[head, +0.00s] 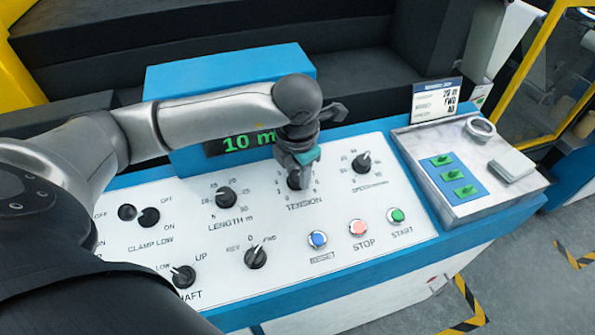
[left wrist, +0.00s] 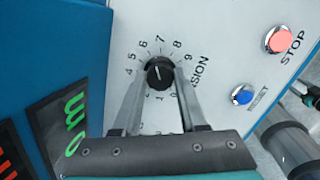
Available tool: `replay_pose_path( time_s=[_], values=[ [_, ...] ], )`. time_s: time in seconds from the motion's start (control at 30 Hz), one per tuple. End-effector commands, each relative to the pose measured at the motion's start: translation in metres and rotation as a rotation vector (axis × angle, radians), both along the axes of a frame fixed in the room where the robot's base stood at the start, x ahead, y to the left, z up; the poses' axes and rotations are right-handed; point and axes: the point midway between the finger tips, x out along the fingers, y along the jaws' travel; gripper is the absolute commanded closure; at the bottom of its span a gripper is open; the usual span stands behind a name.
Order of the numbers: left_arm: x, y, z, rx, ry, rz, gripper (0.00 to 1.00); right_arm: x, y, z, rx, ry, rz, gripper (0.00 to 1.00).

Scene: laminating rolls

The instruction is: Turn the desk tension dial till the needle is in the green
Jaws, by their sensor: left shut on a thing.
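The tension dial is a black round knob with a white pointer line; in the left wrist view the dial (left wrist: 159,73) sits in a ring of numbers. Its pointer is toward the 6 and 7 side; the exact number is hard to read. My left gripper (head: 298,180) reaches down onto the dial from above and hides most of it in the head view. In the left wrist view the two fingers of my left gripper (left wrist: 160,82) are shut on opposite sides of the knob. No needle or green band shows in either view.
The white panel also has a length knob (head: 226,197), a speed knob (head: 361,162), a blue reset button (head: 318,239), a red stop button (head: 358,228) and a green start button (head: 396,215). A display (head: 240,142) reads 10 m. A grey tray (head: 468,207) is at right.

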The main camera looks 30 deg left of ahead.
Motion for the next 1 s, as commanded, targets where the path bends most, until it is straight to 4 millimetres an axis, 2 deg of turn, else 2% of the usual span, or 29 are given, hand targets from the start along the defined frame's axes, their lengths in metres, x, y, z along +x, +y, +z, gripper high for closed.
replay_pose_path(
  time_s=[0.27, 0.3, 0.53, 0.83, 1.0],
  values=[
    [0.000, 0.000, 0.001, 0.001, -0.001, 0.000, 1.00, 0.000, 0.000, 0.000, 0.000, 0.000, 0.000, 0.50],
    [0.000, 0.000, 0.001, 0.001, -0.001, 0.000, 0.54, 0.000, 0.000, 0.000, 0.000, 0.000, 0.000, 0.50],
    [0.000, 0.000, 0.000, 0.000, -0.001, 0.000, 0.29, 0.000, 0.000, 0.000, 0.000, 0.000, 0.000, 0.50],
    [0.000, 0.000, 0.003, 0.000, -0.001, -0.001, 0.29, 0.000, 0.000, 0.000, 0.000, 0.000, 0.000, 0.50],
    [-0.003, -0.002, 0.025, -0.001, -0.006, -0.002, 0.29, 0.000, 0.000, 0.002, 0.000, 0.000, 0.000, 0.50]
  ],
)
